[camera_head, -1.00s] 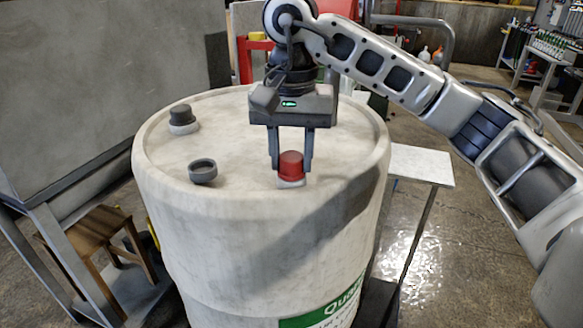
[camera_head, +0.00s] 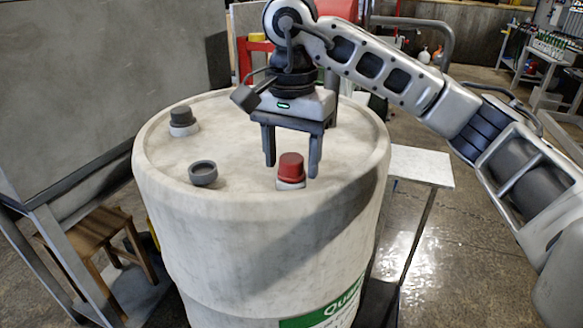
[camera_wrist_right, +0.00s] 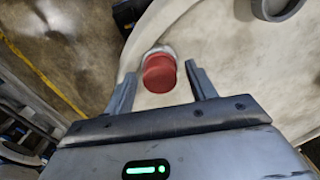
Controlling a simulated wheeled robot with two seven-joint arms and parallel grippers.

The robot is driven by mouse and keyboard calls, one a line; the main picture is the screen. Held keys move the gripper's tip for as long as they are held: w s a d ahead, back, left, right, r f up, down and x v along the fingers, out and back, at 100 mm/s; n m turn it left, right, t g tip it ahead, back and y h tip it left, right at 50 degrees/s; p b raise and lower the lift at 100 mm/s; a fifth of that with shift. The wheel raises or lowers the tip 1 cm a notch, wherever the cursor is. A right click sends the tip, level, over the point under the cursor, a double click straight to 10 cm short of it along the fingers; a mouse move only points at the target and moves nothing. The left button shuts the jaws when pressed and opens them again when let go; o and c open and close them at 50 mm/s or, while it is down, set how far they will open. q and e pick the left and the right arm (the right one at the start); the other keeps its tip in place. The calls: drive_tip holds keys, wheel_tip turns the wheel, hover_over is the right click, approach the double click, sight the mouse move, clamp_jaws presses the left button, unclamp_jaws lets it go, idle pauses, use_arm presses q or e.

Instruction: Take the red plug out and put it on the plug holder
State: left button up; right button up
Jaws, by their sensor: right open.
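The red plug (camera_head: 291,166) sits upright in a pale fitting on the near right of the drum top. It also shows in the right wrist view (camera_wrist_right: 159,73), ahead of the fingers. My right gripper (camera_head: 292,170) is open, its fingers pointing down around the plug's place; in the right wrist view the plug lies between the fingertips (camera_wrist_right: 158,80) with gaps on both sides. The plug holder appears to be the empty dark ring (camera_head: 203,173) on the drum top, left of the plug; part of it shows in the right wrist view (camera_wrist_right: 277,5). My left gripper is out of view.
The pale drum (camera_head: 235,235) stands in the middle. A dark plug (camera_head: 181,117) sits at the back left of its top. A grey metal panel (camera_head: 100,80) stands at left, above a wooden stool (camera_head: 95,232). A white side table (camera_head: 420,165) is at right.

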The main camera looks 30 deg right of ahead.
drive_tip(key=m, duration=0.9)
drive_tip(key=shift+p, duration=0.4)
drive_tip(key=m, duration=0.8)
drive_tip(key=shift+p, duration=0.3)
drive_tip(key=c, duration=1.1)
drive_tip(key=n, duration=0.5)
drive_tip(key=shift+b, duration=0.3)
drive_tip(key=n, duration=0.5)
drive_tip(key=shift+n, duration=0.3)
